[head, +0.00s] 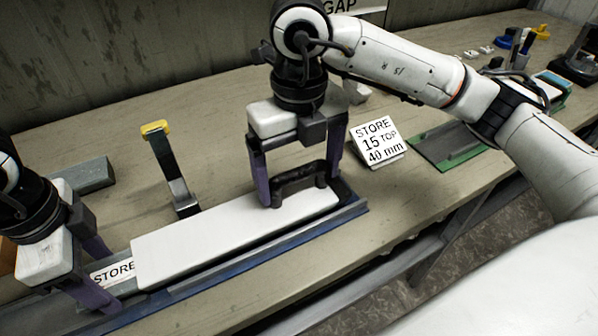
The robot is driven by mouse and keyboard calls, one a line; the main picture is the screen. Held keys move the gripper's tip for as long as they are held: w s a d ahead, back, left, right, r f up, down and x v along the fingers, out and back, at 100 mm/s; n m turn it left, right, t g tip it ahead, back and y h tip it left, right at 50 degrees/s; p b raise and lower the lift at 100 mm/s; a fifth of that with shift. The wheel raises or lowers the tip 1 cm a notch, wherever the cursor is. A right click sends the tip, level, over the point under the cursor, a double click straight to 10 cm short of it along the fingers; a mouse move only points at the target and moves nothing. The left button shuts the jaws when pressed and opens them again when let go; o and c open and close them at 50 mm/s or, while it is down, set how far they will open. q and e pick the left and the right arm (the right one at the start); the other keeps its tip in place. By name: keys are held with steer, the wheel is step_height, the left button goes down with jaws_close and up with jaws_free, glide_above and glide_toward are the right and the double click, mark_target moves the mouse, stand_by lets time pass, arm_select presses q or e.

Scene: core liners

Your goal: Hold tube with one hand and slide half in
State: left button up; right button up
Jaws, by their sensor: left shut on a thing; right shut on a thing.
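A long white half piece (225,232) with a black handle (300,178) lies lengthwise in or over a blue-grey trough-like tube (270,250). My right gripper (299,187) is above the half, shut on its black handle, with purple fingers either side. My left gripper (104,278) is at the lower left, shut on the tube near its left end, close to a white label reading STORE (113,271). The half's left end reaches beside this label. I cannot tell how deep the half sits, and the tube's far left end is partly hidden by my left gripper.
A yellow-topped upright stop (170,165) and a grey block (92,175) stand behind the tube.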

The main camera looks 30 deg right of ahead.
mark_target(127, 270)
arm_select(q)
steer(key=shift+d, duration=1.25)
steer(key=shift+d, duration=0.3)
steer(key=shift+d, duration=0.15)
steer(key=o, duration=1.6)
steer(key=shift+r, duration=4)
